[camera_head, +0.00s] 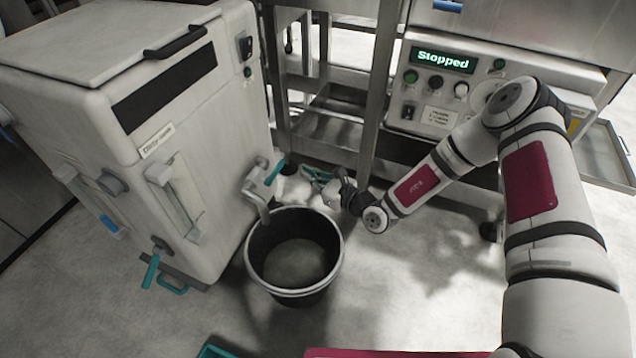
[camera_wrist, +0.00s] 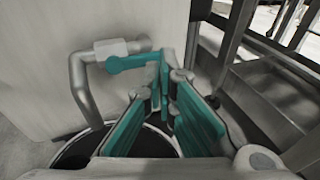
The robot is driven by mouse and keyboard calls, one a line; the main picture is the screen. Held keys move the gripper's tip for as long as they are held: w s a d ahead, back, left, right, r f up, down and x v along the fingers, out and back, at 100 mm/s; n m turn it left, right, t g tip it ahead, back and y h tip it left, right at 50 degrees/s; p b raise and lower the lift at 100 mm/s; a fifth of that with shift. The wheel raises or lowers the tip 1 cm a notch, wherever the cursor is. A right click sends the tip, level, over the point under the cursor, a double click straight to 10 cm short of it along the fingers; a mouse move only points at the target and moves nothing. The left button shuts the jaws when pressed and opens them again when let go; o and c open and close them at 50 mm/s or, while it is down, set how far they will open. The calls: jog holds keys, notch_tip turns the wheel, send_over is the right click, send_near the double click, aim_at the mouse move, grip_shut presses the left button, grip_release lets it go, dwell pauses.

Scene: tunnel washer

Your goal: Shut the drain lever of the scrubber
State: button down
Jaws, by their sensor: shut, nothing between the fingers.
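The scrubber (camera_head: 215,150) is the white cabinet at the left. A bent drain pipe (camera_head: 258,200) leaves its right side and turns down over a bucket. In the wrist view the pipe (camera_wrist: 78,85) and the teal lever (camera_wrist: 130,62) show at upper left, the lever lying roughly across the picture. My gripper (camera_head: 318,175), with teal finger pads, is shut and empty just right of the lever. In the wrist view my gripper (camera_wrist: 167,88) overlaps the lever's far end; contact cannot be told.
A black bucket (camera_head: 335,265) with a pale rim stands under the pipe. A second teal handle (camera_head: 150,271) is low on the cabinet's front. A metal frame (camera_head: 378,90) stands behind my gripper, beside a panel reading "Stopped" (camera_head: 443,60). Floor right of the bucket is clear.

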aim_at(281, 168)
jog(key=b+x, duration=0.3)
jog(key=x, duration=0.6)
jog(key=shift+a, duration=0.35)
jog(key=shift+w, duration=0.15)
jog(key=shift+a, duration=0.1)
jog(key=shift+a+f+b, duration=0.1)
jog(key=shift+f+b, duration=0.3)
jog(key=shift+f, duration=0.4)
jog(key=shift+a+f+b, duration=0.15)
jog(key=shift+f+b, duration=0.25)
jog(key=shift+f, duration=0.55)
jog(key=f, duration=0.2)
jog(key=s+f, duration=0.1)
jog(key=shift+a+b, duration=0.3)
jog(key=shift+b, duration=0.05)
jog(key=shift+d, duration=0.15)
